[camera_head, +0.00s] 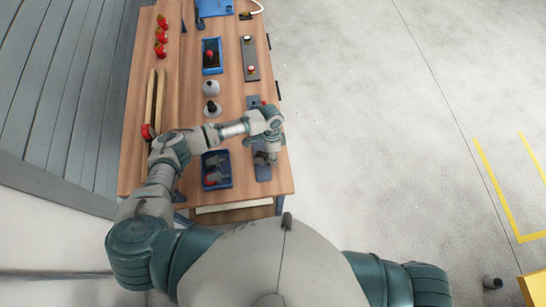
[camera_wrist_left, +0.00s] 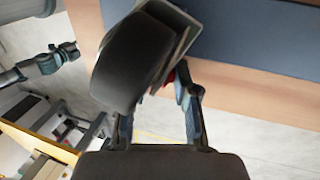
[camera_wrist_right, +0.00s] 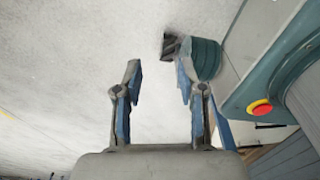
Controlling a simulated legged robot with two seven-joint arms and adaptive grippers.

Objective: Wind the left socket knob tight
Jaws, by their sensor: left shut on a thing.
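My left gripper (camera_head: 266,156) is over the dark fixture plate (camera_head: 263,173) near the table's right edge. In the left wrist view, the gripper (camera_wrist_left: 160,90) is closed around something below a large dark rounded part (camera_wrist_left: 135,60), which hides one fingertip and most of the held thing. A small red bit (camera_wrist_left: 170,77) shows beside the other fingertip. This looks like the left socket knob, but its outline and how tight it sits cannot be seen. My right gripper (camera_wrist_right: 160,75) is open and empty, away from the table above the grey floor.
A blue tray (camera_head: 228,182) with grey and red parts is left of the plate. Grey domed pieces (camera_head: 211,88), another blue tray (camera_head: 204,69) and a dark bar (camera_head: 249,47) with capped pegs are farther back. Wooden rails (camera_head: 155,95) and several red parts (camera_head: 160,50) line the left.

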